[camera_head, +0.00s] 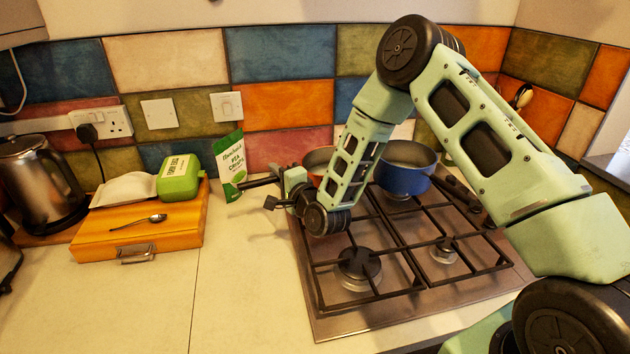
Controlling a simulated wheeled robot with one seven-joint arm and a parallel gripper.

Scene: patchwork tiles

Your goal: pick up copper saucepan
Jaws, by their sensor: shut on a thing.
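The copper saucepan (317,157) stands at the back left of the hob, partly hidden behind my arm. Its orange-brown rim and part of its inside show. A dark handle points left from it, past the hob's edge. My gripper (276,187) is at this handle, left of the pan, and is shut on it. The fingertips are small and partly hidden, so the exact grip is hard to see. I cannot tell whether the pan's base touches the grate.
A blue pot (405,178) stands to the right on the hob (335,325), behind my arm. A green-and-white packet (231,166) stands just left of the handle. A wooden board (150,228) holds a spoon and a green container. The front left counter is clear.

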